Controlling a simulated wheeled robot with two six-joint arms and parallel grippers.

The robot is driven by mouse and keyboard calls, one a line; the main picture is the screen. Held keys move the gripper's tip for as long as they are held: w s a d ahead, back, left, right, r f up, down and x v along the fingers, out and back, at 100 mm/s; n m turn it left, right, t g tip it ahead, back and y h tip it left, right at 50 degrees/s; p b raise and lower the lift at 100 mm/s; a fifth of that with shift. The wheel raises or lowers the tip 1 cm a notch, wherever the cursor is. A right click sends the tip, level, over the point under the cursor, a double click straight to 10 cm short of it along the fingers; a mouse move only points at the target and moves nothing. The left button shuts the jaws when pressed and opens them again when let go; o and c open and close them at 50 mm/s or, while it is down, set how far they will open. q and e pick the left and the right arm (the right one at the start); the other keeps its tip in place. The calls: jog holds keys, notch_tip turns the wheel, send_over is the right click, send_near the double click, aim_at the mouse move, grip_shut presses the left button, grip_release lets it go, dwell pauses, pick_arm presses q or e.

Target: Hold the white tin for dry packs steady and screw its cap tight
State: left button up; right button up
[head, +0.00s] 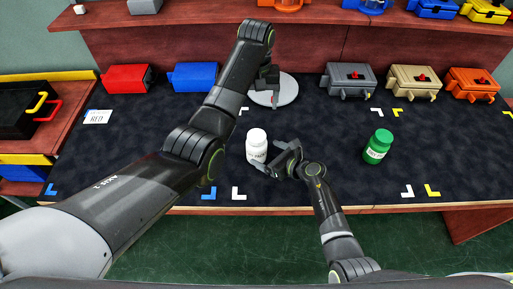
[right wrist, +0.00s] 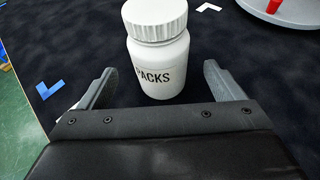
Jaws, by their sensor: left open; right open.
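The white tin (head: 257,148) stands upright on the dark mat, with its ribbed white cap (head: 256,134) seated on top. In the right wrist view the tin (right wrist: 164,72) shows a label reading "PACKS", and the cap (right wrist: 153,18) is cut by the top edge. My right gripper (head: 275,159) is low at the tin's right side. In the right wrist view its open fingers (right wrist: 157,85) lie either side of the tin's near side, with gaps to it. My left gripper (head: 270,86) is higher and farther back, near a grey disc; its fingers are partly hidden and hold nothing visible.
A green bottle (head: 378,147) stands to the right on the mat. The grey round disc (head: 274,90) lies behind the tin. Red (head: 128,78), blue (head: 195,76), grey (head: 348,78), tan (head: 413,82) and orange (head: 473,84) boxes line the back.

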jog(key=v, duration=1.1)
jog(key=shift+d, duration=0.1)
